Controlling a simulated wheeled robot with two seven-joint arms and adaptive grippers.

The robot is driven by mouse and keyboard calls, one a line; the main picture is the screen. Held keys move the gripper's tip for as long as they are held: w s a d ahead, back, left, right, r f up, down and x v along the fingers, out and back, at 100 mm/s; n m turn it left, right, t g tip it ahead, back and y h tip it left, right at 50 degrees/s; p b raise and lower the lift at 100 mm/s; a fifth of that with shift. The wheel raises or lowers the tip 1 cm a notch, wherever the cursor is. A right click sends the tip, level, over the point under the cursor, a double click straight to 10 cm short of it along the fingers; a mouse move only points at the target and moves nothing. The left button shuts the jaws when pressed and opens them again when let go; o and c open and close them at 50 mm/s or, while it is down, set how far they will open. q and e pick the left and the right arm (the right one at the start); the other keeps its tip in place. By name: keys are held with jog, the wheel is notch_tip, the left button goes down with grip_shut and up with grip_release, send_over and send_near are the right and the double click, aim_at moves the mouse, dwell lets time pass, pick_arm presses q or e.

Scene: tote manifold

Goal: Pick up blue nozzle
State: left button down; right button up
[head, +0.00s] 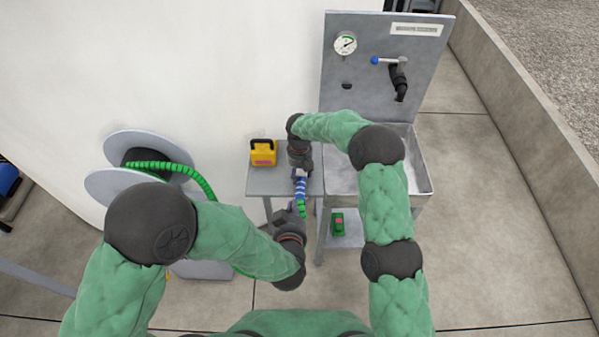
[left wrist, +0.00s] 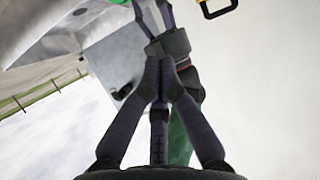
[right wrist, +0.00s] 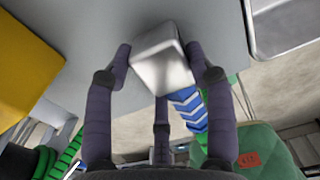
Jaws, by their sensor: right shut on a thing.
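The blue nozzle (head: 300,188) is a blue-and-white banded piece at the small table's front right edge. In the right wrist view its banded part (right wrist: 188,108) runs down from a silver block (right wrist: 162,58), which looks like its end. My right gripper (head: 301,173) has its fingers on both sides of that block and is shut on it. It also shows in the right wrist view (right wrist: 160,62). My left gripper (head: 299,207) is just below, near the green length under the bands. In the left wrist view its fingers (left wrist: 160,75) meet, with nothing visible between them.
A yellow case (head: 263,153) stands on the small grey table (head: 262,186). A metal sink (head: 416,172) with a gauge panel (head: 364,62) adjoins on the right. A green box (head: 338,228) lies on its lower shelf. A reel (head: 136,148) with green hose is at left.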

jog(key=shift+s+f, duration=0.1)
jog(key=shift+f, duration=0.05)
pick_arm(q)
jog(key=s+a+f+g+h, duration=0.1)
jog(key=a+f+g, duration=0.1)
jog(key=f, duration=0.3)
jog(key=s+a+f+n+g, duration=0.1)
jog(key=f+g, duration=0.2)
jog(key=f, duration=0.2)
jog(key=s+a+f+g+h, duration=0.1)
jog(key=a+f+g, duration=0.1)
jog(key=f, duration=0.2)
jog(key=s+a+f+n+g+h, duration=0.1)
jog(key=s+a+f+g, duration=0.1)
jog(key=s+f+g, duration=0.3)
jog(key=shift+s+a+f+g+h, duration=0.35)
jog(key=shift+s+f, duration=1.6)
jog(key=shift+s, duration=0.95)
jog(key=shift+a, duration=0.1)
